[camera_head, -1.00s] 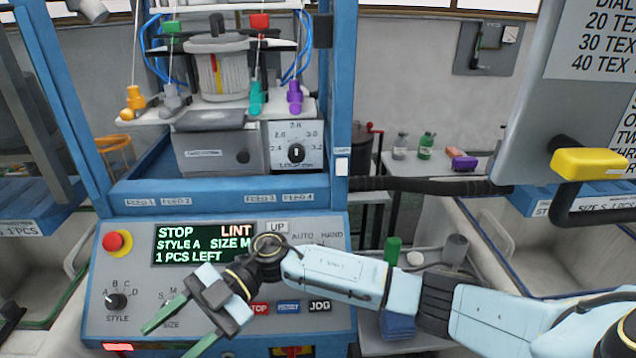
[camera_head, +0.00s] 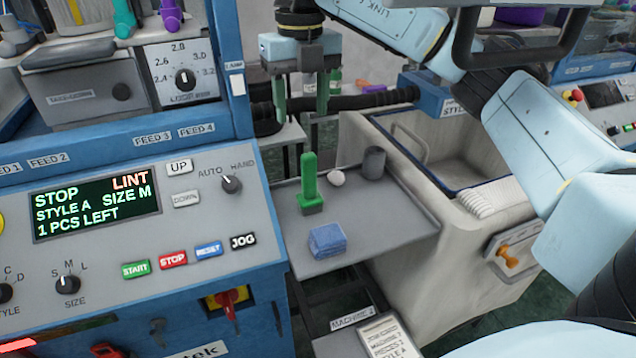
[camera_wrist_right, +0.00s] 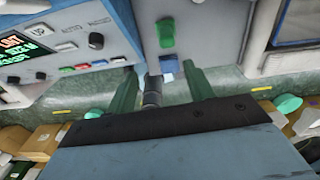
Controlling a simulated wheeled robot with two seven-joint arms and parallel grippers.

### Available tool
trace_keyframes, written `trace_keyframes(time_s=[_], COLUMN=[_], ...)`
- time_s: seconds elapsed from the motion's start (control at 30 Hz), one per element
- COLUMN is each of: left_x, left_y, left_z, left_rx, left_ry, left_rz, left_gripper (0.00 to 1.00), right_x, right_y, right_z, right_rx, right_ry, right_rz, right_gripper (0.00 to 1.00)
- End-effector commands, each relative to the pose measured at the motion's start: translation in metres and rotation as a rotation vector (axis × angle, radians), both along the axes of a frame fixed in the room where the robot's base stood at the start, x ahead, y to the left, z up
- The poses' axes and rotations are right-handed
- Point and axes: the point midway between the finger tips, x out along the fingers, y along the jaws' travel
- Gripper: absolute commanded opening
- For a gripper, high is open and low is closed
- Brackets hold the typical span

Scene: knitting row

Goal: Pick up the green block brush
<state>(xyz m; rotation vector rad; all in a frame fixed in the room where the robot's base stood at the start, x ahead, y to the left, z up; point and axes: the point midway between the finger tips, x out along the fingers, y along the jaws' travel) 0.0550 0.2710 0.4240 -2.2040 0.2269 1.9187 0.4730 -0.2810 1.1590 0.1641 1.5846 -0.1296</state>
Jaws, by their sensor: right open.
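The green block brush (camera_head: 309,182) stands upright on a grey tray (camera_head: 390,235) to the right of the control panel. Its tall green handle points up from a wider block base. My right gripper (camera_head: 302,100) points down above and beyond the brush, with its two green fingers apart and nothing between them. In the right wrist view the brush (camera_wrist_right: 166,32) shows ahead of the spread fingers (camera_wrist_right: 159,72), apart from them. My left gripper is not in view.
The control panel (camera_head: 110,235) borders the tray on the left, a large bin (camera_head: 440,215) on the right.

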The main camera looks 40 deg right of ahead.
Motion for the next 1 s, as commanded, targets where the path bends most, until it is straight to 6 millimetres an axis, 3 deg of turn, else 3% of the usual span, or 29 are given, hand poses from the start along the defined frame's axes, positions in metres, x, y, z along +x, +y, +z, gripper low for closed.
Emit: trace_keyframes(time_s=[0.07, 0.17, 0.43, 0.77, 1.0], left_x=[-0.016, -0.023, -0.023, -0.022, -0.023], left_y=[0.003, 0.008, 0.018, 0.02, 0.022], left_z=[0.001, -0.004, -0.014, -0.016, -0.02], left_rx=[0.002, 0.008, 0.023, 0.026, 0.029], left_ry=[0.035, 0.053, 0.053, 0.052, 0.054], left_rz=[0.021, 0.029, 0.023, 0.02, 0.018], left_gripper=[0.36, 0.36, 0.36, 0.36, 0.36], right_x=[0.002, 0.003, 0.003, 0.003, 0.003], right_y=[-0.008, -0.011, -0.011, -0.011, -0.011], right_z=[0.002, -0.01, -0.06, -0.084, -0.119], right_rx=[-0.018, -0.027, -0.028, -0.025, -0.025], right_ry=[-0.011, -0.014, -0.013, -0.016, -0.013], right_rz=[-0.036, -0.05, -0.051, -0.05, -0.05], right_gripper=[0.53, 0.53, 0.53, 0.53, 0.53])
